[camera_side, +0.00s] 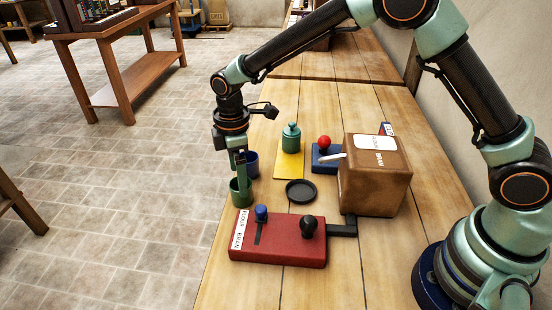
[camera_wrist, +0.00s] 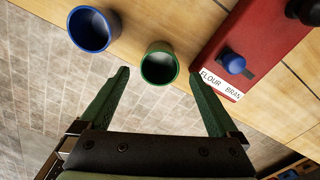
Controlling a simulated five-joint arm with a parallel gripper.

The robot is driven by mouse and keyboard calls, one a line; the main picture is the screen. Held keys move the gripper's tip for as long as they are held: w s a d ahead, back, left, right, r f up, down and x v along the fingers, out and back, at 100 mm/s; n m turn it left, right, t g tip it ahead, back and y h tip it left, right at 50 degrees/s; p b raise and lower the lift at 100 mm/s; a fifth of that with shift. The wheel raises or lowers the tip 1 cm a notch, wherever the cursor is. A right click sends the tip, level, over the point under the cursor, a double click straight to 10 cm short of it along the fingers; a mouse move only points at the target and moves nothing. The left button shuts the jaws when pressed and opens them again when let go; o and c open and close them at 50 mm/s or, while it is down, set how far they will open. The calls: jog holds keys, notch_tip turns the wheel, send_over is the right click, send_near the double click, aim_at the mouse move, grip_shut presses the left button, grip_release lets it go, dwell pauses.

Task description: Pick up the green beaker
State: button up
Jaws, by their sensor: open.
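The green beaker (camera_side: 240,192) stands upright near the table's left edge, beside the red lever box. In the wrist view the beaker (camera_wrist: 159,67) shows its open top and looks empty. My gripper (camera_side: 241,160) is open and empty, pointing down just above the beaker in the side view. In the wrist view the beaker appears between and slightly beyond the two green fingertips, with a gap on each side. I see no contact.
A blue cup (camera_side: 252,163) stands close behind the beaker. The red box (camera_side: 278,243) with blue and black knobs is just in front. A dark dish (camera_side: 301,191), a green lidded jar (camera_side: 291,138) on a yellow mat and a brown bran box (camera_side: 374,185) lie right.

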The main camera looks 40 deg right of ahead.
notch_tip(320, 180, down, 4)
jog(key=shift+d+f, duration=0.15)
jog(key=shift+f, duration=0.05)
grip_shut()
jog(key=shift+r, duration=0.2)
